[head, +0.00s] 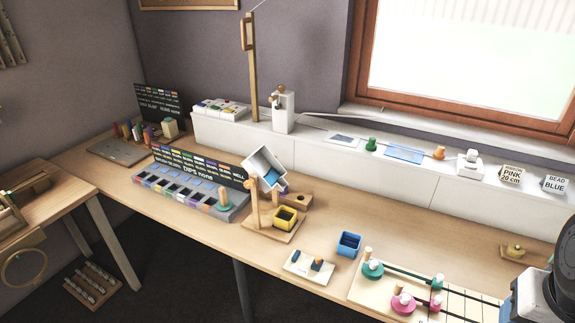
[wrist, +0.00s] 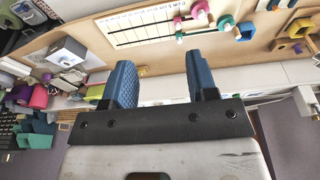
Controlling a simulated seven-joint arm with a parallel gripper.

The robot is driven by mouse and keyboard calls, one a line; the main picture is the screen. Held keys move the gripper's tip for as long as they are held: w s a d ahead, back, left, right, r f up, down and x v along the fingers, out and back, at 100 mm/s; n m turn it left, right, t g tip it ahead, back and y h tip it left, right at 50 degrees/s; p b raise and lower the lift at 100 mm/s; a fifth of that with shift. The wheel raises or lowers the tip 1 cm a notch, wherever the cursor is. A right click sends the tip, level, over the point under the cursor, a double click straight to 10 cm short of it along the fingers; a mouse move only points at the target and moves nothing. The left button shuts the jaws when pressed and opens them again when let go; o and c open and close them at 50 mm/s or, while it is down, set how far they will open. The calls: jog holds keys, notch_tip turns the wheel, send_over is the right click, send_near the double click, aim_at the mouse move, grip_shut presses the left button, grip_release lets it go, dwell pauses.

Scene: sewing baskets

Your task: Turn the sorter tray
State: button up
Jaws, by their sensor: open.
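The long grey sorter tray (head: 222,215) has several coloured compartments and lies on the left half of the bench in the head view. A dark label board (head: 200,165) stands behind it. At its right end, a tilted white box (head: 262,160) with something blue inside is held on a wooden stand (head: 252,205). I cannot tell whether this box is part of the sorter. My gripper (wrist: 160,65) shows in the wrist view, its two blue fingers apart with nothing between them. It is far from the tray, at the bench's right side; its fingers are not visible in the head view.
A yellow bin (head: 285,220) sits on the wooden stand's base, with a blue bin (head: 348,245) to its right. A board with teal and pink knobs (head: 404,303) lies at front right. A white ledge (head: 330,165) runs along the back.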

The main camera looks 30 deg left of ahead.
dwell(0.3)
jog(key=w+a+f+n+h, duration=0.1)
jog(key=w+a+n+h, duration=0.3)
jog(key=w, duration=0.4)
jog(key=w+a+f+n+h, duration=0.1)
jog(key=w+a+n+h, duration=0.1)
jog(key=w+a+n, duration=0.35)
jog(key=w+a+f+n+t+h, duration=0.3)
jog(key=w+a+n+t, duration=0.2)
jog(key=w+a+n, duration=0.8)
jog(key=a+f+n+t+y, duration=0.1)
jog(key=a+f+n+t, duration=0.2)
jog(key=a, duration=0.8)
jog(key=a+f+n+t+y, duration=0.1)
jog(key=a+f+n+t, duration=0.15)
jog(key=a, duration=0.85)
jog(key=s+a+f+n+t+y, duration=0.2)
jog(key=s+a+f+n+y, duration=0.1)
jog(key=a, duration=0.7)
jog(key=s+a+f+n+t+y, duration=0.3)
jog(key=a+f+n+y, duration=0.1)
jog(key=a, duration=0.7)
jog(key=shift+s+f+n, duration=0.15)
jog(key=shift+f+n, duration=0.05)
jog(key=shift+n, duration=0.4)
jog(key=shift+w, duration=0.2)
